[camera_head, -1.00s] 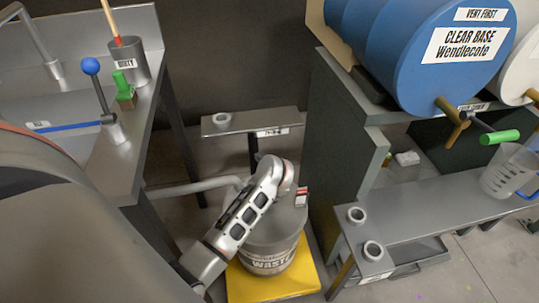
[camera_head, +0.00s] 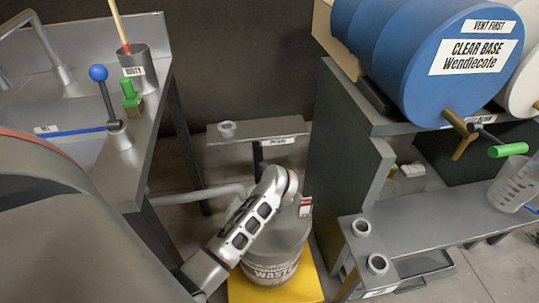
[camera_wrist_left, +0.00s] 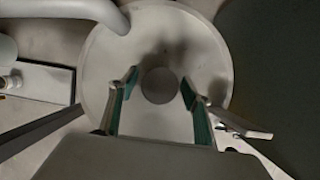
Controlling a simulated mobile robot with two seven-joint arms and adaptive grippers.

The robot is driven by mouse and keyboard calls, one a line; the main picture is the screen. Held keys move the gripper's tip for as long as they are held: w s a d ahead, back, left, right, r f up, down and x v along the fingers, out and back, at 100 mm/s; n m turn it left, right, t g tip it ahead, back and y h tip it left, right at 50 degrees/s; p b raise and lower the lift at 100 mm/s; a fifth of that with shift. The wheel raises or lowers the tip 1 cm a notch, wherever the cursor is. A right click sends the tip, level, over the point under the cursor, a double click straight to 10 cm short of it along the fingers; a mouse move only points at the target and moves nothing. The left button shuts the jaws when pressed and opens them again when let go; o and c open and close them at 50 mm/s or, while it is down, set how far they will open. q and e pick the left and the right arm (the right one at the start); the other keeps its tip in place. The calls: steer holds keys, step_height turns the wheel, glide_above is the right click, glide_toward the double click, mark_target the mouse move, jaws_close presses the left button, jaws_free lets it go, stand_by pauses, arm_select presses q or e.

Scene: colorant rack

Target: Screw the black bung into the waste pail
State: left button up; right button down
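In the head view my left arm hides the lid's centre and the gripper. My right gripper is in neither view.
The pail stands on a yellow base (camera_head: 290,289). A grey pipe (camera_head: 195,197) runs to the pail from the left. A small stand (camera_head: 240,131) is behind it. A low shelf (camera_head: 430,220) with two round sockets is close on the right, and a metal bench (camera_head: 140,165) on the left.

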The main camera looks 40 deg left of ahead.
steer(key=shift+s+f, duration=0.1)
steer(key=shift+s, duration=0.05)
arm_select(q)
steer(key=shift+n, duration=0.5)
steer(key=n+g, duration=0.1)
steer(key=n, duration=0.1)
steer(key=shift+f+n+y+b, duration=0.15)
steer(key=shift+n+y+b, duration=0.15)
steer(key=shift+b, duration=0.05)
steer(key=shift+s+n+g, duration=0.1)
steer(key=shift+n+g, duration=0.4)
steer(key=shift+n, duration=0.7)
steer(key=shift+a+n+b, duration=0.1)
steer(key=shift+n+b, duration=0.25)
steer(key=shift+n, duration=0.15)
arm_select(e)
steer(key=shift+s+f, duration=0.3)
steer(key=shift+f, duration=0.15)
